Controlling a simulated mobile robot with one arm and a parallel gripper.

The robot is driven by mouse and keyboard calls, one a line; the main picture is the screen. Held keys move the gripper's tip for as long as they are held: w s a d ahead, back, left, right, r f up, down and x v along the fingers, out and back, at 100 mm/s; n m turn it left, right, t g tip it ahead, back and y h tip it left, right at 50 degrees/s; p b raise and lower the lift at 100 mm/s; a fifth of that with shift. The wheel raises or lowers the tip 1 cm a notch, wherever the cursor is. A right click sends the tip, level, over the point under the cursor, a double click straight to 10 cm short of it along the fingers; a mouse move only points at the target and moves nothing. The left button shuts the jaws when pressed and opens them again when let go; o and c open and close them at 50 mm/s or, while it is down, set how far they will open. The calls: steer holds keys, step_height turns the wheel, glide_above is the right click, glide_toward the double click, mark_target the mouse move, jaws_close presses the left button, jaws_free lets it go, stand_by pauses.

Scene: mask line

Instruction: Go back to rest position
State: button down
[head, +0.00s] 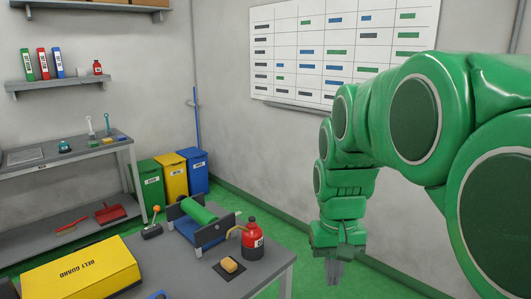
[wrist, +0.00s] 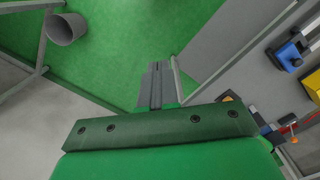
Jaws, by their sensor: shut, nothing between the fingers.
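My green arm reaches in from the right in the head view, with my gripper (head: 334,272) hanging downward over the green floor, to the right of the grey table (head: 277,263). It is shut and empty. In the wrist view the grey fingers of my gripper (wrist: 155,86) lie together over the floor, with nothing between them.
On the table are a yellow belt guard (head: 82,272), a green roller (head: 199,211), a red bottle (head: 252,241) and a sponge (head: 230,265). Coloured bins (head: 172,175) stand behind. A wall board (head: 340,50) hangs behind my arm. A grey bin (wrist: 65,28) stands on the floor.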

steer(key=s+d+f, duration=0.1)
steer(key=s+f, duration=0.2)
steer(key=s, duration=0.7)
steer(key=s+f+g, duration=0.1)
steer(key=s+f, duration=0.2)
steer(key=s, duration=0.7)
steer(key=shift+s+d+f, duration=0.25)
steer(key=shift+d+f, duration=0.05)
steer(key=shift+d, duration=0.1)
